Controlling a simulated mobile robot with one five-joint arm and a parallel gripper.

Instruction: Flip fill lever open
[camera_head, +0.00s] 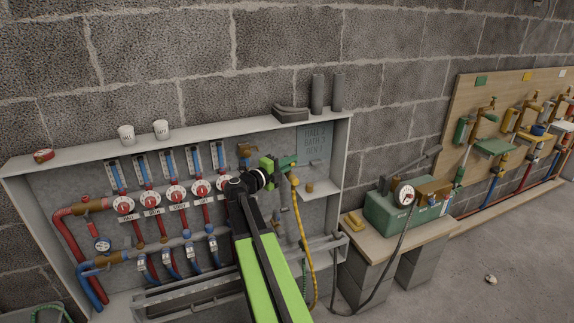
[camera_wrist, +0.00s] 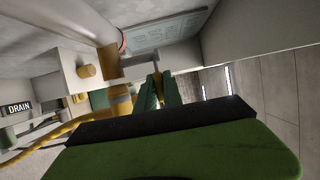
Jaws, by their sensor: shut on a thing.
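My gripper (camera_head: 286,162) reaches into the right part of the grey wall cabinet, just above the top of a yellow hose (camera_head: 297,200). In the wrist view its two green fingers (camera_wrist: 158,90) are shut on a narrow yellow piece (camera_wrist: 157,84), which I take to be the fill lever. The fingers hide most of it, so its angle is unclear. A brass fitting (camera_wrist: 121,99) sits just left of the fingers. A DRAIN label (camera_wrist: 18,108) shows at the far left of the wrist view.
The cabinet holds several red-knobbed valves (camera_head: 176,192) and gauges left of my arm. White cups (camera_head: 161,129) and grey pipe pieces (camera_head: 318,94) stand on its top. A green box (camera_head: 391,214) with a gauge stands on a bench to the right. Floor is open further right.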

